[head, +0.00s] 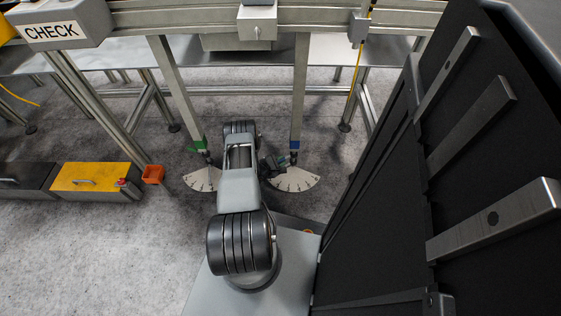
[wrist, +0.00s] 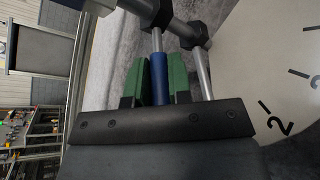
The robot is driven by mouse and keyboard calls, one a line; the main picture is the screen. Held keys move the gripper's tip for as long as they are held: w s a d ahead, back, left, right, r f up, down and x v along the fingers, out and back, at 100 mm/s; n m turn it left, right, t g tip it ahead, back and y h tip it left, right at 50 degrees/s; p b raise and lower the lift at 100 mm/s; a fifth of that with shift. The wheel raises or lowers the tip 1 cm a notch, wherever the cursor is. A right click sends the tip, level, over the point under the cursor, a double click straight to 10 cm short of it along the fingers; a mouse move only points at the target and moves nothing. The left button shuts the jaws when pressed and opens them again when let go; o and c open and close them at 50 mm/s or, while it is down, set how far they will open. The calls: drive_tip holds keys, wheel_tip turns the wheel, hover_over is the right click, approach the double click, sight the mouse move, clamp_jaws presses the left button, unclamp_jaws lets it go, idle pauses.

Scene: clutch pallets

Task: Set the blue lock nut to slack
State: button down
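In the wrist view a blue-sleeved lever (wrist: 159,78) runs down from a dark hex nut (wrist: 161,14) by a thin metal rod. My gripper (wrist: 160,82) has its two green pads on either side of the blue sleeve, with no clear gap, so it looks shut on it. A second dark nut (wrist: 196,34) sits on a metal rod to the right. In the head view the blue-marked leg (head: 294,146) stands right of my arm, above a white fan-shaped dial (head: 294,180). The dial also shows in the wrist view (wrist: 265,60), with a "2" readable. My arm partly hides the gripper in the head view.
A green-marked leg (head: 197,146) with its own dial (head: 201,179) stands left of my arm. A yellow box (head: 98,179) and an orange bin (head: 152,174) are on the floor at left. A dark rack (head: 480,150) fills the right side.

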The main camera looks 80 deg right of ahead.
drive_tip(key=c, duration=1.3)
unclamp_jaws()
drive_tip(key=shift+s+a, duration=0.1)
drive_tip(key=shift+a, duration=0.15)
drive_tip(key=shift+o, duration=1.2)
drive_tip(key=shift+w, duration=0.2)
drive_tip(key=p+v, duration=0.4)
drive_tip(key=v, duration=0.9)
drive_tip(key=shift+w+a, duration=0.2)
drive_tip(key=shift+a, duration=0.15)
